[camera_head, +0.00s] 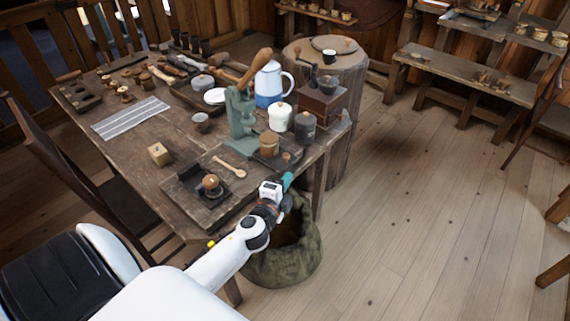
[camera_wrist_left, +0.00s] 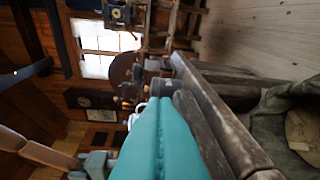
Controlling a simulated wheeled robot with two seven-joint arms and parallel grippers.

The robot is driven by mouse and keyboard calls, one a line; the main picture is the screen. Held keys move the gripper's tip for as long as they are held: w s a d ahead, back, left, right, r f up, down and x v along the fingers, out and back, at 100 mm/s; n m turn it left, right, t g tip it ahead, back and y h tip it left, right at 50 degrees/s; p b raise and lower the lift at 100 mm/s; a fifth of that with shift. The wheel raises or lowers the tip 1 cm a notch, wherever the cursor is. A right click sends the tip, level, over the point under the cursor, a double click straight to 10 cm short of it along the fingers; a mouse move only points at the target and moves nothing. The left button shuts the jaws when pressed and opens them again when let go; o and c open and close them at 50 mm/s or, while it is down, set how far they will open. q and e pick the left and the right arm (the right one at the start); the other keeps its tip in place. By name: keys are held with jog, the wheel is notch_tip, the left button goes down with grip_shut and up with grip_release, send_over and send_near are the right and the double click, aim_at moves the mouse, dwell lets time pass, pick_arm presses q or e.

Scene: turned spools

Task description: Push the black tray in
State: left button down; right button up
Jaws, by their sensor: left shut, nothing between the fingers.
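The black tray (camera_head: 184,191) is a low square tray at the near edge of the wooden table in the head view. A small round wooden-topped item (camera_head: 211,184) sits in it. My left gripper (camera_head: 287,181) has teal fingers and is shut and empty. It is to the right of the tray, by the table's near right edge and apart from the tray. In the left wrist view the teal fingers (camera_wrist_left: 160,140) fill the lower middle, close along the table edge. I cannot make out the tray in that view. My right gripper is not in view.
The table (camera_head: 150,178) also holds a wooden spoon (camera_head: 230,167), a wooden block (camera_head: 159,154), a green press (camera_head: 240,120) and several pots and jars. A cloth sack (camera_head: 285,262) stands on the floor below my left arm.

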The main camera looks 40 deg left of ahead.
aim_at(273, 166)
pick_arm(q)
jog(key=w+a, duration=0.2)
jog(key=w, duration=0.1)
jog(key=w+a, duration=0.1)
jog(key=shift+w+f, duration=0.4)
jog(key=shift+w+a+f, duration=0.1)
jog(key=shift+w+a, duration=0.2)
jog(key=shift+a, duration=0.3)
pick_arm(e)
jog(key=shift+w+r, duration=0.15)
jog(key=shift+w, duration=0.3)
pick_arm(q)
jog(key=shift+a, duration=0.1)
jog(key=a, duration=0.5)
jog(key=shift+w+b, duration=0.2)
jog(key=shift+b, duration=0.15)
jog(key=shift+d, duration=0.1)
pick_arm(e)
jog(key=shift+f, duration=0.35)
pick_arm(q)
jog(key=shift+d, duration=0.1)
